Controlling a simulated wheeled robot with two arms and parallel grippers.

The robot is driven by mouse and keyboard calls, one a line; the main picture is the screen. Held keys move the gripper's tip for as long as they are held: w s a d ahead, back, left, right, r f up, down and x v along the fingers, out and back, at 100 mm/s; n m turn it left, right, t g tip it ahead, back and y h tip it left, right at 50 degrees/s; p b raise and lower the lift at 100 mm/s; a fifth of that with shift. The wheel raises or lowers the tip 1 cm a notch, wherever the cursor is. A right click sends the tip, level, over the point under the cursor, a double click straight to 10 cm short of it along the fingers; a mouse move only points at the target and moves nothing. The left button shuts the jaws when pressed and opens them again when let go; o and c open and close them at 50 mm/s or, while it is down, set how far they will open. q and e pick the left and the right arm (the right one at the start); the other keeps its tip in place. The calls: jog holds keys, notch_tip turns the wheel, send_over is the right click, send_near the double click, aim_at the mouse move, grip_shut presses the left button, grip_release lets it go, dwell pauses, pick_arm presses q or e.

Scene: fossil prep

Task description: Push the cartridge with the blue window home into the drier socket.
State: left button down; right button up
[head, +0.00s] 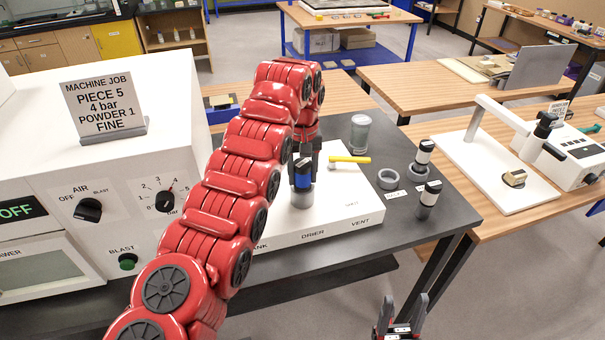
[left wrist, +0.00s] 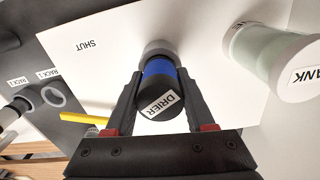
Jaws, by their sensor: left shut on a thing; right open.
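The cartridge with the blue window (head: 303,182) stands upright at the grey drier socket (head: 302,199) on the white panel (head: 345,206). In the left wrist view its black cap, labelled DRIER (left wrist: 164,102), faces the camera. The blue window (left wrist: 158,70) shows between the cap and the grey socket (left wrist: 158,47). How deep it sits cannot be told. My left gripper (head: 302,176) is shut on the cartridge, with one finger on each side in the left wrist view (left wrist: 160,78). My right gripper (head: 399,328) is open and empty at the bottom edge, away from the panel.
Rack ring (head: 388,179) is empty; two other cartridges (head: 424,153) (head: 430,194) stand at the right. A white machine (head: 110,180) fills the left.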

aim_at(303, 163)
dwell(0.8)
pick_arm(q)
jog(key=shift+c, duration=0.9)
grip_release()
notch_tip(303, 163, up, 8)
jog(key=p, duration=0.5)
jog(key=shift+f+p, duration=0.25)
jog(key=shift+p, duration=0.15)
jog(key=shift+f, duration=0.2)
jog(key=shift+f, duration=0.1)
